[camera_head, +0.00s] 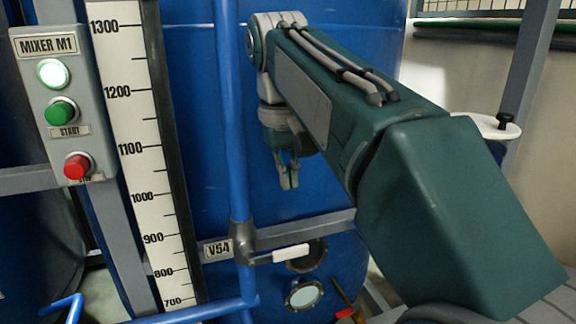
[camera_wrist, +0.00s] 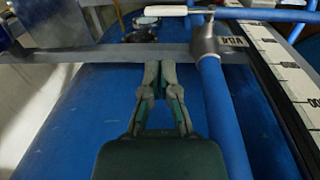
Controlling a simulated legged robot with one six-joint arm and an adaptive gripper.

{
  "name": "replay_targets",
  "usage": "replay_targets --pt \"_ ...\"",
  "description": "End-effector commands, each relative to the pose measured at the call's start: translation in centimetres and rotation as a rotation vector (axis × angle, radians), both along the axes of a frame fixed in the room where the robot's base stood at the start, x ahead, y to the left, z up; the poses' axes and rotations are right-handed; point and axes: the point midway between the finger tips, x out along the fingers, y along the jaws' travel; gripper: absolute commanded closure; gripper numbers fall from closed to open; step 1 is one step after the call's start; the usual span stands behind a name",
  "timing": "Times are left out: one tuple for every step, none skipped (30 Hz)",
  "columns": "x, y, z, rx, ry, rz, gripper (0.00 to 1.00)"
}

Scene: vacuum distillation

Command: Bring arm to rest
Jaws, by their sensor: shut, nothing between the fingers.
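My gripper (camera_head: 289,184) hangs below the end of my green arm in the head view, pointing down in front of the blue tank (camera_head: 190,60). Its fingers are together with nothing between them. In the wrist view my gripper (camera_wrist: 160,66) points toward the grey crossbar (camera_wrist: 110,53), with the blue tank (camera_wrist: 70,120) behind it. The arm is bent, with its forearm reaching from the lower right up to the left. Whether the fingertips touch the tank or bar cannot be told.
A blue pipe (camera_head: 232,120) with valve V54 (camera_head: 243,242) and its white handle (camera_head: 291,253) stands left of my gripper. A MIXER M1 panel (camera_head: 60,105) and a level scale (camera_head: 125,125) are further left. A white round plate (camera_head: 485,126) is behind the arm.

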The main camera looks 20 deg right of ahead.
Motion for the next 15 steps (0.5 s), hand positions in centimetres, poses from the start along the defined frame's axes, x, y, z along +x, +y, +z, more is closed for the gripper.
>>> replay_targets --pt "0.1 0.0 0.6 0.000 -0.001 0.000 1.00" --pt "0.0 0.0 0.8 0.000 -0.001 0.000 1.00" --pt "0.0 0.0 1.1 0.000 -0.002 0.000 1.00" --pt "0.0 0.0 1.3 0.000 -0.002 0.000 1.00" --pt "0.0 0.0 1.4 0.000 -0.001 0.000 1.00" --pt "0.0 0.0 1.6 0.000 -0.001 0.000 1.00" --pt "0.0 0.0 1.6 0.000 -0.001 0.000 1.00" --pt "0.0 0.0 1.7 0.000 -0.001 0.000 1.00" --pt "0.0 0.0 1.7 0.000 -0.001 0.000 1.00" --pt "0.0 0.0 1.7 0.000 -0.001 0.000 1.00" --pt "-0.1 0.0 1.6 0.000 -0.003 0.000 1.00" --pt "-0.3 0.0 1.4 0.001 -0.008 0.002 1.00" --pt "-0.5 0.0 1.2 0.002 -0.015 0.002 1.00" --pt "-0.7 0.0 0.9 0.004 -0.023 0.004 1.00" --pt "-1.2 0.0 0.4 0.006 -0.039 0.006 1.00"
